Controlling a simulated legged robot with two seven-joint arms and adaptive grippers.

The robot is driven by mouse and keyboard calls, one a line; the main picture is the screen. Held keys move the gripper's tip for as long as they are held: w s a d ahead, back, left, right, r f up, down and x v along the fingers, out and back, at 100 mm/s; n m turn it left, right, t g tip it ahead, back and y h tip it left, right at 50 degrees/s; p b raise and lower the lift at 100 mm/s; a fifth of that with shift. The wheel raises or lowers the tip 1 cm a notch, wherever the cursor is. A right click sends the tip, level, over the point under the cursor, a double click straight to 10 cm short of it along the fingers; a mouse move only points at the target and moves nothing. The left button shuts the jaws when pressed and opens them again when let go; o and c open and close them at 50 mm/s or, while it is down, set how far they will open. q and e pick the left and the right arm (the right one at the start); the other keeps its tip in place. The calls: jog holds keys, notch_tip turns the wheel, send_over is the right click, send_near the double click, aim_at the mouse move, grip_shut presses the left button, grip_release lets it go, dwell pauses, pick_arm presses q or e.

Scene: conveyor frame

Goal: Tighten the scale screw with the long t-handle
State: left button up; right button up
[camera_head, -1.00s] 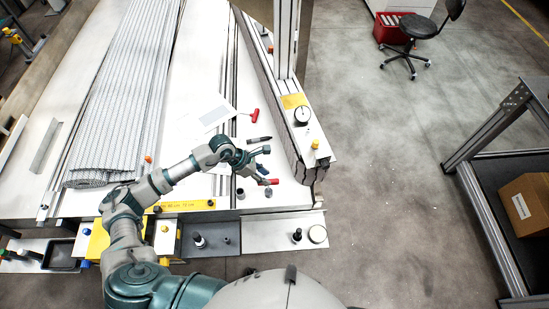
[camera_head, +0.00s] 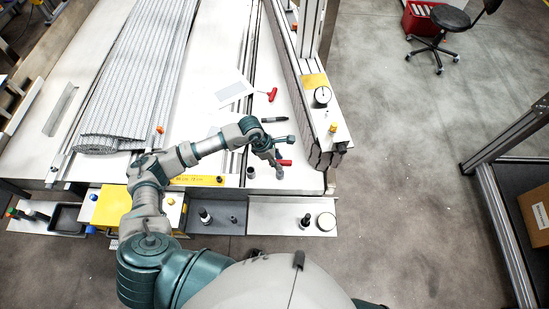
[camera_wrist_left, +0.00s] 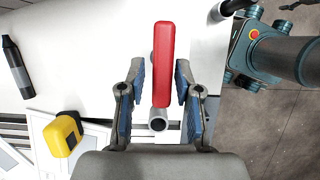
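A red handle (camera_head: 285,162) lies at the front right of the white frame top (camera_head: 205,120); in the left wrist view it is a long red bar (camera_wrist_left: 164,65) with a grey tube end (camera_wrist_left: 158,120) below. My left gripper (camera_head: 275,150) is just over it. Its blue-padded fingers (camera_wrist_left: 160,92) are on either side of the bar with narrow gaps, so it is open. Another red T-shaped handle (camera_head: 271,94) lies farther back. I cannot tell which is the long one. A yellow scale strip (camera_head: 205,180) runs along the front edge; its screw cannot be made out. My right gripper is not in view.
Small grey cylinders, one of them (camera_head: 250,173) left of the red handle, stand near the front edge. A black pen-like tool (camera_head: 274,119) and a paper sheet (camera_head: 234,88) lie behind. A rail with a round dial (camera_head: 322,96) bounds the right side.

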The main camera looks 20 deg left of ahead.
pick_arm(q)
jog(key=shift+d, duration=0.2)
jog(key=c, duration=0.6)
jog(key=shift+d+r, duration=0.1)
jog(key=shift+d, duration=0.15)
grip_shut()
jog(key=shift+r+p, duration=0.4)
jog(key=shift+r, duration=0.1)
jog(key=shift+a+r+p, duration=0.2)
jog(key=shift+r+p, duration=0.6)
jog(key=shift+r, duration=0.75)
jog(key=shift+d, duration=0.1)
